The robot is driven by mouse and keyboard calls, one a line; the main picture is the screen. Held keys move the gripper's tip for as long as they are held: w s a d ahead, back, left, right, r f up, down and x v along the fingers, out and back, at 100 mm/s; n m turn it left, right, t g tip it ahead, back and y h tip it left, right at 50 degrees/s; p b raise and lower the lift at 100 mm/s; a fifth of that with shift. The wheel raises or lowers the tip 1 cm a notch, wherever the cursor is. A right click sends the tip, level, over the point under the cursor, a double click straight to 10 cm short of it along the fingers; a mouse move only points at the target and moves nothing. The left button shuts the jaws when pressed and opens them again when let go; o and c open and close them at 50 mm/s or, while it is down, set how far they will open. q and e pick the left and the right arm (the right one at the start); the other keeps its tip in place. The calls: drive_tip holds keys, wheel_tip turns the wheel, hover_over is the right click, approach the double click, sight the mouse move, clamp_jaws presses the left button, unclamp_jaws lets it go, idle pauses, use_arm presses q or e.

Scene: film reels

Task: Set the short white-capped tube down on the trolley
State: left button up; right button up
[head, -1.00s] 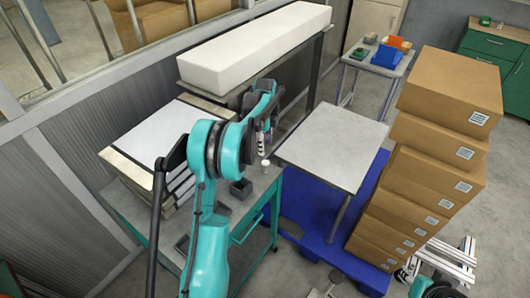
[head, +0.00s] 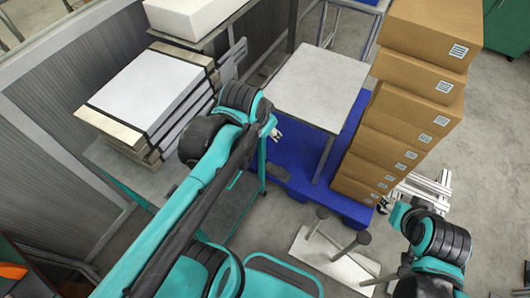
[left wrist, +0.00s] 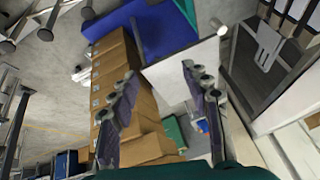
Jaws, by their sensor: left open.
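The teal-framed trolley (head: 123,172) stands at the left of the head view, mostly covered by my left arm. In the left wrist view, a small whitish cylinder (left wrist: 222,31) shows beyond the right finger, near the corner of the pale table; it looks like the white-capped tube, apart from my fingers. What it stands on is unclear. In the head view my arm hides that part of the trolley. My left gripper (left wrist: 159,72) is open and empty; in the head view its tips (head: 275,132) show past the trolley's edge. My right gripper (head: 384,206) is small and unclear.
A stack of white-topped cases (head: 150,88) sits on the trolley. A pale table (head: 310,86) stands over a blue platform (head: 355,125). A tall stack of cardboard boxes (head: 405,120) is right of it. A low white board with posts (head: 330,255) lies in front.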

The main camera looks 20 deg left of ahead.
use_arm(q)
drive_tip(key=s+d+f+n+t, duration=0.1)
drive_tip(key=s+d+f+n, duration=0.1)
drive_tip(key=s, duration=0.3)
drive_tip(key=shift+s+d+f+n, duration=0.2)
drive_tip(key=shift+s+f+n, duration=0.15)
drive_tip(key=shift+f+n, duration=0.3)
drive_tip(key=shift+f, duration=0.15)
